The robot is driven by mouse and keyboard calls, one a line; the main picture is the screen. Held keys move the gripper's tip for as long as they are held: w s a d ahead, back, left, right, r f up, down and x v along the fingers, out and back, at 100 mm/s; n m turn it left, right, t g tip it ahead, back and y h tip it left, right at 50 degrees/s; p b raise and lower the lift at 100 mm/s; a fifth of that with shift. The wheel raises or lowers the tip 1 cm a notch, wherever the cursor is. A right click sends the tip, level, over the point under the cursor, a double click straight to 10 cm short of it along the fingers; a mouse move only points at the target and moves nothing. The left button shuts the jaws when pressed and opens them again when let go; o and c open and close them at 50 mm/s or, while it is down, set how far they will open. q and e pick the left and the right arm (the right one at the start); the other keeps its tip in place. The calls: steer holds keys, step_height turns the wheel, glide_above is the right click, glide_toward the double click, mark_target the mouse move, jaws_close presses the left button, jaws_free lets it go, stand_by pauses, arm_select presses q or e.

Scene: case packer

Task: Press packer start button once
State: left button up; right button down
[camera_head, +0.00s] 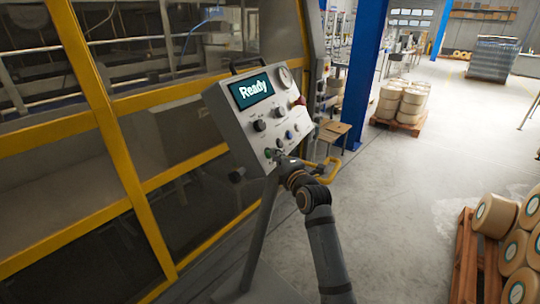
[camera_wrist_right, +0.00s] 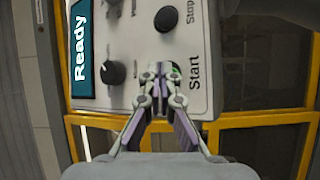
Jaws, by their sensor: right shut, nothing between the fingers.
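The grey control panel (camera_head: 250,120) stands tilted on a post, and its screen (camera_head: 252,90) reads "Ready". A green button (camera_head: 268,153) sits at its lower left corner. In the right wrist view the green start button (camera_wrist_right: 175,69) is beside the "Start" label, partly hidden by my fingertips. My right gripper (camera_wrist_right: 158,68) is shut and empty, its tips over or right at that button. I cannot tell whether they touch it. In the head view my right gripper (camera_head: 282,159) is at the panel's lower edge. My left gripper is out of view.
The dark stop button (camera_wrist_right: 164,19) is close to the start button. A black knob (camera_wrist_right: 114,72) is also near. A yellow-framed machine (camera_head: 115,150) stands behind the panel. A pallet with rolls (camera_head: 510,240) is at right; the floor between is clear.

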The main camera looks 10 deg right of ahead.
steer(key=shift+a, duration=0.1)
stand_by(0.5)
steer(key=shift+s+d+r+p, duration=0.3)
steer(key=shift+s+d+r, duration=0.1)
steer(key=shift+d, duration=0.15)
steer(key=s+d+r+p, duration=0.2)
steer(key=s+d, duration=0.1)
steer(key=shift+r, duration=0.2)
stand_by(0.7)
